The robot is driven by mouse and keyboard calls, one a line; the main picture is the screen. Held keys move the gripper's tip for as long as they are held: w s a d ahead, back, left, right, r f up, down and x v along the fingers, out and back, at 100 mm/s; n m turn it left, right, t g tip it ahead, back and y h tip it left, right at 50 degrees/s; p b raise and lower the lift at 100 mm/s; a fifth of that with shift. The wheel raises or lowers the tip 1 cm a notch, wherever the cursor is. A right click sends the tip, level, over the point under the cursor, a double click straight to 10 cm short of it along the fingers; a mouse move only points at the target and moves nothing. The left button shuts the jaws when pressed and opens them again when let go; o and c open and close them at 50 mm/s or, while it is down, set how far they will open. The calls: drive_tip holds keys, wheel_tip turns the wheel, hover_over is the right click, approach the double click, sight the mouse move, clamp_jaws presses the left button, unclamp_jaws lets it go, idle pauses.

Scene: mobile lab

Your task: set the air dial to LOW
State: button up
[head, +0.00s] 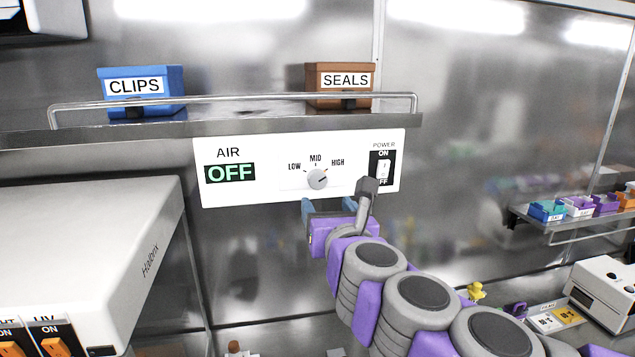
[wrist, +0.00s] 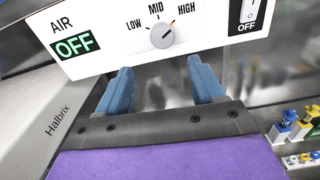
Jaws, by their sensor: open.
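The air dial (head: 317,179) is a round grey-white knob on a white panel (head: 265,193), with LOW, MID and HIGH marked around its top. Its dark pointer line slants up to the right, toward the HIGH side. The dial also shows in the wrist view (wrist: 162,37). The AIR display (head: 231,173) reads OFF in green. My gripper (head: 328,207) has blue fingers, open and empty, just below the dial. In the wrist view the fingers (wrist: 160,70) stand apart, below the dial and to either side of it. I see no contact with the knob.
A railed shelf (head: 230,117) above holds a blue CLIPS box (head: 142,105) and a brown SEALS box (head: 325,98). A white Halbrix machine (head: 90,240) stands lower left.

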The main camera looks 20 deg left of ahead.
sight(319, 184)
drive_tip(key=x, duration=1)
drive_tip(key=shift+w+d+p, duration=0.2)
drive_tip(key=shift+w+p, duration=0.05)
drive_tip(key=shift+p, duration=0.15)
drive_tip(key=shift+w+a, duration=0.25)
drive_tip(key=shift+a, duration=0.15)
drive_tip(key=shift+d+r, duration=0.1)
drive_tip(key=shift+d, duration=0.35)
drive_tip(key=shift+c, duration=0.6)
drive_tip(key=c, duration=0.9)
drive_tip(key=shift+c, duration=0.2)
